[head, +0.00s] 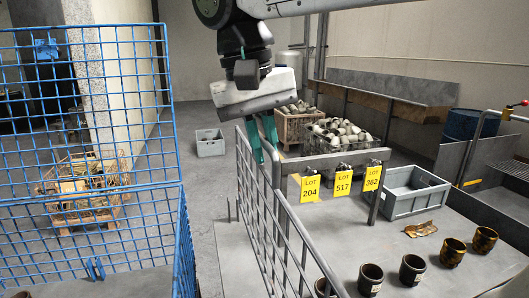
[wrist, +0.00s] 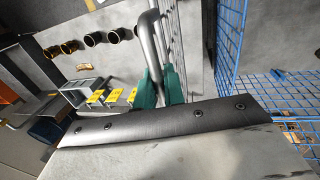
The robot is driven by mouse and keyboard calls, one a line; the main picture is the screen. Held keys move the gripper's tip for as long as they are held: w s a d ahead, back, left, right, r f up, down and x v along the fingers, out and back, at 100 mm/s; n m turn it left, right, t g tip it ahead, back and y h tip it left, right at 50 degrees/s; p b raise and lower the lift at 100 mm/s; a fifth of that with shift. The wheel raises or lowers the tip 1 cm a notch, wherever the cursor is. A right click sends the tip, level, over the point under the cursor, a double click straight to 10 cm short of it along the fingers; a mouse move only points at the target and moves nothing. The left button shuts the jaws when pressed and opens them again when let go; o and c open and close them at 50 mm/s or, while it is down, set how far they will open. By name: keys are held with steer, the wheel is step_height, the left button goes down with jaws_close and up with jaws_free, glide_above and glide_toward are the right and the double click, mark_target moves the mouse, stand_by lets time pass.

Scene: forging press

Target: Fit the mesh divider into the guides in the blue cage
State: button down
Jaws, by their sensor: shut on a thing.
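The mesh divider (head: 269,205) is a grey panel of bars with a tubular rim. It stands roughly upright in the middle of the head view. My gripper (head: 264,137) is shut on its top rim near the far end, with teal fingers to either side of the tube. In the wrist view the fingers (wrist: 163,90) clasp the grey tube, and the divider's bars (wrist: 176,28) run away beyond them. The blue cage (head: 120,95) is left of the divider, and its mesh also shows in the wrist view (wrist: 286,98). I cannot make out the guides.
A grey table (head: 424,262) on the right holds several dark cups (head: 411,270), a grey crate (head: 413,193) and a rail with yellow lot tags (head: 342,183). Wire bins of parts (head: 340,140) stand behind. A small grey crate (head: 209,143) sits on the open floor.

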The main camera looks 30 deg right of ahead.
steer(key=shift+r, duration=3.15)
steer(key=shift+w, duration=0.1)
